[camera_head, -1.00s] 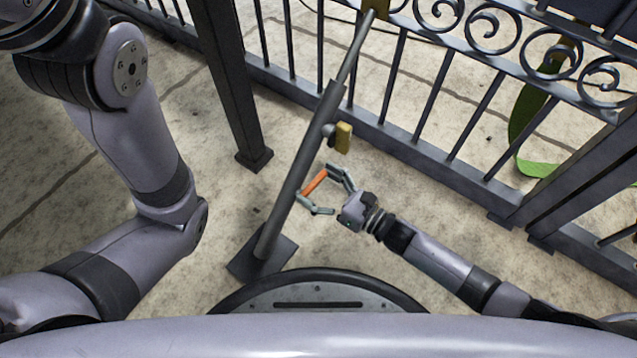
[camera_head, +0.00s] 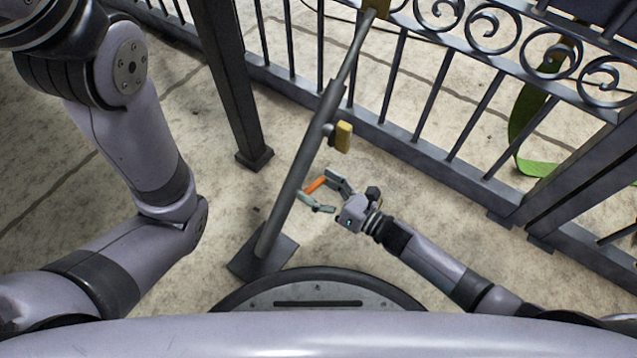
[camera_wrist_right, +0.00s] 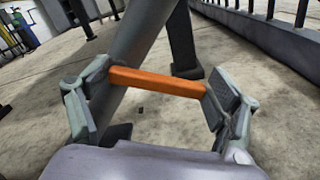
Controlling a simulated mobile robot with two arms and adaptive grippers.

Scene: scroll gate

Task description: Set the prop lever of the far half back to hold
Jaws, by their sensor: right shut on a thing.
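The prop is a long grey tube (camera_head: 296,182) that slants from a foot plate (camera_head: 275,262) on the ground up to the gate half (camera_head: 420,95). A short orange lever (camera_head: 315,184) sits at the prop's right side, low on the tube. My right gripper (camera_head: 318,189) is shut on it. In the right wrist view, the orange lever (camera_wrist_right: 157,82) spans from one finger pad to the other, in front of the grey tube (camera_wrist_right: 135,50). A yellow block (camera_head: 343,136) is on the tube higher up. My left arm shows, but its gripper is outside the view.
A dark post (camera_head: 228,80) stands left of the prop. Railings with scrolls (camera_head: 492,30) run along the back and right. A green strap-like thing (camera_head: 530,130) hangs at the right. Bare paving lies between the prop and the railings.

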